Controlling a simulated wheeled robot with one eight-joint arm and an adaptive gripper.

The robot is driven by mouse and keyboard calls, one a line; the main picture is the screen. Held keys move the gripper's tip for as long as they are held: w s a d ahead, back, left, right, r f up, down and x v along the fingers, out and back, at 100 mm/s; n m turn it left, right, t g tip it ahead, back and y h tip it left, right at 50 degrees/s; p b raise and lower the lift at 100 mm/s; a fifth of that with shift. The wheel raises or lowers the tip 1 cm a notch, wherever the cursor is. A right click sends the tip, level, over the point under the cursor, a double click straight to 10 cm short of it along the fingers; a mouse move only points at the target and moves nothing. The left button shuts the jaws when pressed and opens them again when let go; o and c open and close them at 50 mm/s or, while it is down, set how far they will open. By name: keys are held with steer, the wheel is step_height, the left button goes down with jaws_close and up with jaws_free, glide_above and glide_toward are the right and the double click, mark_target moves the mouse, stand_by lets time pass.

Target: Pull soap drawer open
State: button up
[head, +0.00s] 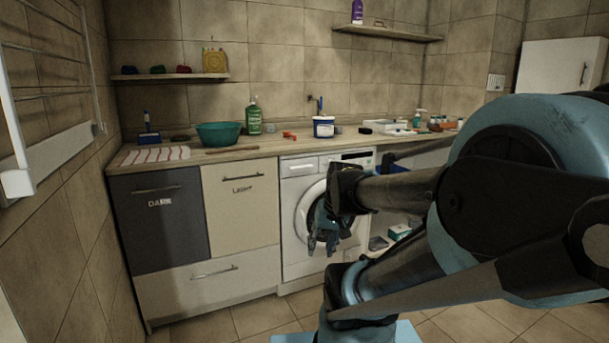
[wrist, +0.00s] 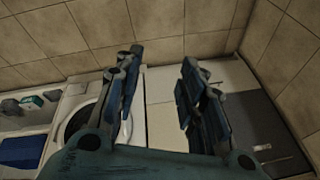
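The white washing machine (head: 297,228) stands under the wooden counter, right of the cabinets. Its soap drawer (head: 301,168) is the panel at the machine's upper left in the head view and looks closed. My gripper (head: 322,250) hangs fingers-down before the round door (head: 308,200), lower than the soap drawer, and partly covers the door. In the wrist view my gripper (wrist: 163,58) has its two fingers wide apart with nothing between them. The washing machine (wrist: 66,104) appears at left there, with its round door partly behind a finger. I cannot make out the soap drawer in that view.
Left of the machine are a dark cabinet front (head: 158,222), a light one (head: 240,208) and a wide lower drawer (head: 208,290), all with bar handles. A white tub (head: 324,127) stands on the counter (head: 270,145) above. The tiled floor in front is partly clear.

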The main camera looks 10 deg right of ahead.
steer(key=w+a+r+m+t+y, duration=0.1)
steer(key=w+r+m+t+y, duration=0.15)
steer(key=w, duration=0.75)
steer(key=w+a+r+m+t+y, duration=0.1)
steer(key=w+a+r+t, duration=0.15)
steer(key=w, duration=0.75)
steer(key=w+r+m+t+y, duration=0.2)
steer(key=w+r, duration=0.1)
steer(key=w, duration=0.7)
steer(key=m+t+h, duration=0.2)
steer(key=m+t, duration=0.5)
steer(key=m, duration=0.2)
glide_toward(303, 170)
steer(key=shift+n, duration=0.25)
steer(key=x, duration=0.8)
steer(key=shift+w+a, duration=0.15)
steer(key=shift+w, duration=0.15)
steer(key=shift+r, duration=0.15)
jaws_close()
steer(key=shift+s, duration=0.1)
